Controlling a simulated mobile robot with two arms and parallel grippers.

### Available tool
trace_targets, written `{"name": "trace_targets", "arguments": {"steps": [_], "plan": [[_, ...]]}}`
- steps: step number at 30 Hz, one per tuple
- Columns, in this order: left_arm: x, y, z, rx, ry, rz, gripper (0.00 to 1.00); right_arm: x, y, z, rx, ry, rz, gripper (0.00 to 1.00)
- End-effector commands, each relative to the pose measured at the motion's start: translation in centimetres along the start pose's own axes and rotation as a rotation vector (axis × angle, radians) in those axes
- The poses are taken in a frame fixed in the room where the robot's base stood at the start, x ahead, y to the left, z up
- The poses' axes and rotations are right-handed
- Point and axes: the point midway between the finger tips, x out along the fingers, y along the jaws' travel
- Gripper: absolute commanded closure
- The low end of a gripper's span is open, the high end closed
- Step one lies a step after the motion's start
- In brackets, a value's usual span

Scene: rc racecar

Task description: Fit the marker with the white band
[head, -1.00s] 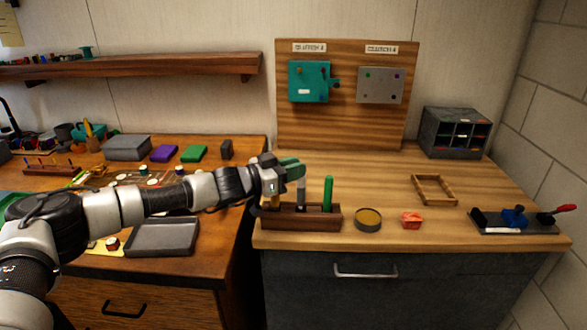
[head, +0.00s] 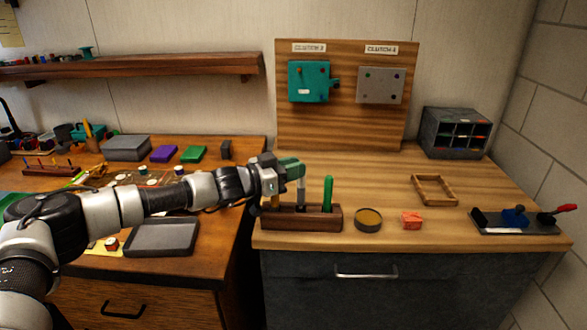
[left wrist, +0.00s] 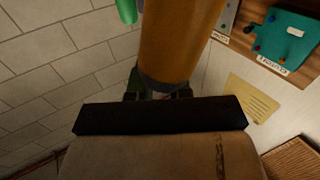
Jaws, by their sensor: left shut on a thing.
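A dark wooden rack (head: 318,218) stands at the front left of the light worktop, and a green marker (head: 328,192) stands upright in it. My left gripper (head: 284,186) is over the rack's left part, shut on an orange-brown marker. In the head view that marker (head: 275,199) shows as a short piece between the gripper and the rack. In the left wrist view the orange-brown marker (left wrist: 180,40) fills the middle, with a greyish band at its lower end. I cannot tell whether that band is white. Its lower end is hidden in the head view. My right gripper is out of view.
Right of the rack are a round tin (head: 368,220), an orange block (head: 412,220) and a wooden frame (head: 454,199). A tray with a red-handled tool (head: 563,210) lies far right. A board (head: 340,133) with two plates stands behind. The middle worktop is clear.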

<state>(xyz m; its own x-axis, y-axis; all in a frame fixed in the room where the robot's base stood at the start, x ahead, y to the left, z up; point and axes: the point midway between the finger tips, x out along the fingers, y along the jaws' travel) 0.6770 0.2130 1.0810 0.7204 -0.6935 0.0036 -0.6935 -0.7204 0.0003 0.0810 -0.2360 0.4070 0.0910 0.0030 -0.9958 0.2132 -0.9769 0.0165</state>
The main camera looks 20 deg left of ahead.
Motion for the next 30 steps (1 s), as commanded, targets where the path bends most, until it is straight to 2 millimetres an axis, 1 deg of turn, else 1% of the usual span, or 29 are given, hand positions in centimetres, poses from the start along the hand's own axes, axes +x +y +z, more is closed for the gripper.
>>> {"name": "trace_targets", "arguments": {"steps": [21, 30], "plan": [[-0.02, -0.01, -0.05, 0.001, 0.001, 0.000, 1.00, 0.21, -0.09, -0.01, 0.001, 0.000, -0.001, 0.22], [-0.02, -0.01, 0.54, 0.001, 0.000, 0.000, 1.00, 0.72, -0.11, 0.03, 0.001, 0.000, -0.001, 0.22]]}}
